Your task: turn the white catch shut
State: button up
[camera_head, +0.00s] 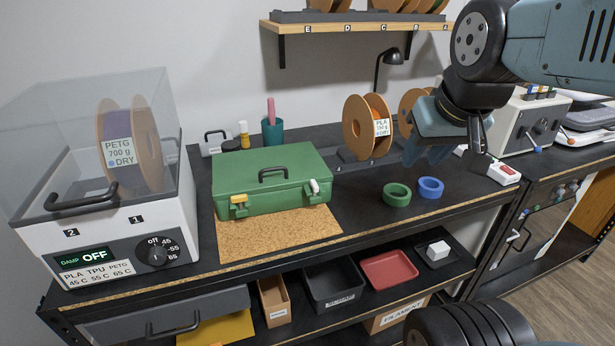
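A green case (265,170) with a dark handle on its lid stands on the dark bench, its lid down. The white catch (314,187) is on the right of its front face and looks slightly tilted; its exact turn is too small to tell. My gripper (428,156) hangs in the air to the right of the case, well apart from both catches. Its fingers point down, and the angle does not show clearly whether they are open or shut. I see nothing held in it.
A cork mat (280,235) lies partly under the case. A green ring (397,194) and a blue ring (430,187) lie to the right. An upright filament spool (354,126) stands behind them. A clear-lidded dryer (110,230) stands left. A shelf (355,27) hangs above.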

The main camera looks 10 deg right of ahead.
aim_at(315, 187)
jog(key=u, duration=1)
jog(key=k, duration=1)
jog(key=z, duration=1)
jog(key=i, duration=1)
